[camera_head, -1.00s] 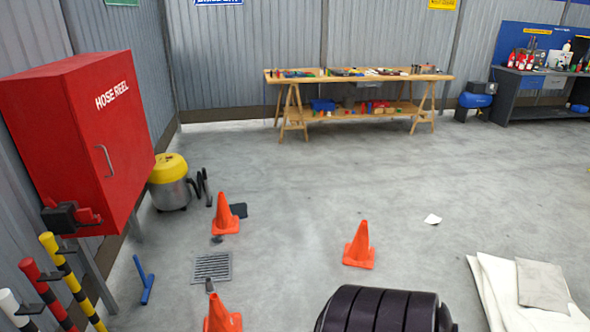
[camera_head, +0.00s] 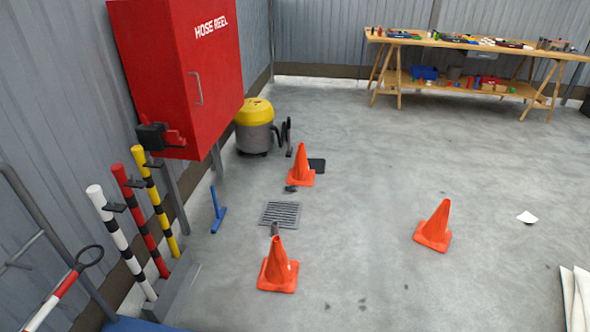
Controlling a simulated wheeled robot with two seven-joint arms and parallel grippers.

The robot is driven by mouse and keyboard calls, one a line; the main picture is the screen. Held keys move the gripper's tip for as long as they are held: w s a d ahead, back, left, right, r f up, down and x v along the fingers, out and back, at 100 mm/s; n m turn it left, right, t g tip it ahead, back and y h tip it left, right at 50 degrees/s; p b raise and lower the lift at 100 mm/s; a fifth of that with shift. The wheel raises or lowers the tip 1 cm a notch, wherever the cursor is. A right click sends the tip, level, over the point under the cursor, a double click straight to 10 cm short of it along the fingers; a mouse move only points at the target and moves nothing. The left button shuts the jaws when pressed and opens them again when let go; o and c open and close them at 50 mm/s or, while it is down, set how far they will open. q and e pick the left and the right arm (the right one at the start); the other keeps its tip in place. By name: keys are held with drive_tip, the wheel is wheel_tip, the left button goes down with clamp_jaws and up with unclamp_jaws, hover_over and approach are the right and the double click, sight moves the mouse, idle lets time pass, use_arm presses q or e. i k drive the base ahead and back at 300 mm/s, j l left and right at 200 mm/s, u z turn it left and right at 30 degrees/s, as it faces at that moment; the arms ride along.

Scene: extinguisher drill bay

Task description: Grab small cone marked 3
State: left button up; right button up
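Three orange cones stand upright on the concrete floor. One cone (camera_head: 302,166) is at the back, beside a dark flat mat. A second cone (camera_head: 278,268) is nearer, just in front of the floor grate, with a small pale spot on its side. A third cone (camera_head: 435,228) stands apart on the right. I cannot read a number on any of them. Neither of my grippers is in view.
A red hose reel cabinet (camera_head: 180,80) and striped posts (camera_head: 155,202) line the left wall. A yellow-topped vacuum (camera_head: 254,128), blue stand (camera_head: 217,212) and floor grate (camera_head: 280,214) are near it. A wooden workbench (camera_head: 400,40) is at the back. Middle floor is clear.

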sight(301, 175)
drive_tip(key=k+l, duration=0.1)
drive_tip(key=l, duration=0.3)
drive_tip(key=k+l, duration=0.1)
drive_tip(key=l, duration=0.3)
drive_tip(key=k+l+u, duration=0.1)
drive_tip(key=l, duration=0.3)
drive_tip(key=k+l, duration=0.15)
drive_tip(key=l, duration=0.2)
drive_tip(key=i+l+u, duration=0.15)
drive_tip(key=l, duration=0.25)
drive_tip(key=i+l+u, duration=0.15)
drive_tip(key=l, duration=0.25)
drive_tip(key=i+l+u, duration=0.15)
drive_tip(key=l, duration=0.3)
drive_tip(key=i+l+u, duration=0.3)
drive_tip(key=i+l, duration=0.35)
drive_tip(key=i, duration=0.15)
drive_tip(key=i+l+u, duration=0.3)
drive_tip(key=i+l, duration=0.4)
drive_tip(key=l, duration=0.15)
